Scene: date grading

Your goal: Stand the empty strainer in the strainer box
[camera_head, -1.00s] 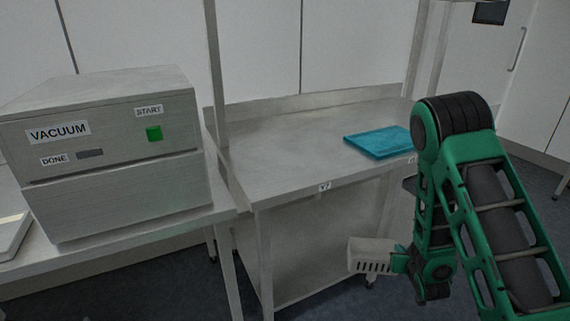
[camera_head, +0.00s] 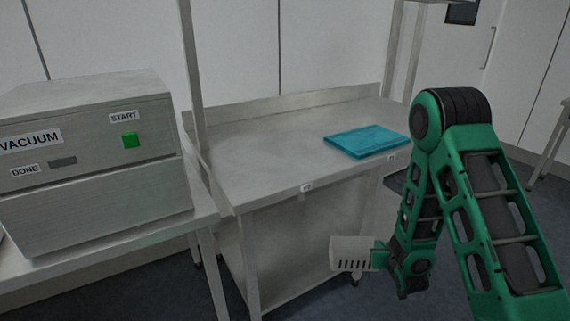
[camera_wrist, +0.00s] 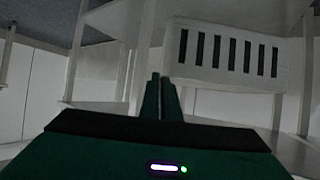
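The strainer (camera_head: 350,253) is a pale, box-like piece with a row of dark slots. My gripper (camera_head: 378,254) holds it low in front of the steel bench, below the bench top's height. In the wrist view the strainer (camera_wrist: 228,55) is at upper right, and my gripper's fingers (camera_wrist: 160,97) are close together at its left end. The exact grip point is hard to see. The slotted side faces the wrist camera; the inside of the strainer is hidden. I see no strainer box in either view.
A steel bench (camera_head: 250,165) with uprights stands ahead, its top mostly clear. A flat blue tray or mat (camera_head: 366,141) lies at its right. A vacuum machine (camera_head: 90,165) with a green start button (camera_head: 130,140) stands on the left table. Floor shows at right.

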